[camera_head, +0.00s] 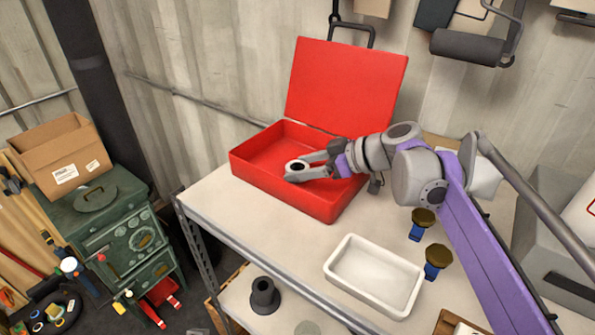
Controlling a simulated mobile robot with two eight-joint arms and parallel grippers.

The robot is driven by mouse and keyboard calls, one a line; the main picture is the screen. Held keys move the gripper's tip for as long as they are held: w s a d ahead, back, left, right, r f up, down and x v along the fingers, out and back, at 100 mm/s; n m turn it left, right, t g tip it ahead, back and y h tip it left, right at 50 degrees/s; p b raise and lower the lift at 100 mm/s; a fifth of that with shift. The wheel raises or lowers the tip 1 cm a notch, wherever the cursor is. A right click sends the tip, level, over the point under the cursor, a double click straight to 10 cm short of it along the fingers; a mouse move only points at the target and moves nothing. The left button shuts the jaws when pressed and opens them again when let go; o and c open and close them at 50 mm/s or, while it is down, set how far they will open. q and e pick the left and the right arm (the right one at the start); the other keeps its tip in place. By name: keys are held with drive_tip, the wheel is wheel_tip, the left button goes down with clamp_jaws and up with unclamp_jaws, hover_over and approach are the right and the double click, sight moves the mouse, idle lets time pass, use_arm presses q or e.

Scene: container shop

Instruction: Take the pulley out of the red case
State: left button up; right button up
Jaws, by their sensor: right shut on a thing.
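The red case (243,170) stands open on the white-topped bench, with its lid (345,85) raised at the back. My right gripper (300,171) reaches in from the right over the case. It is shut on a small grey round thing with a dark centre, the pulley (296,166), over the case's interior. I cannot tell whether the pulley touches the case floor. The gripper and arm hide the right part of the case's inside. My left gripper is not in view.
A white tray (345,289) sits at the bench's front. Bare bench top (270,226) lies in front of the case.

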drive_tip(key=shift+c, duration=0.9)
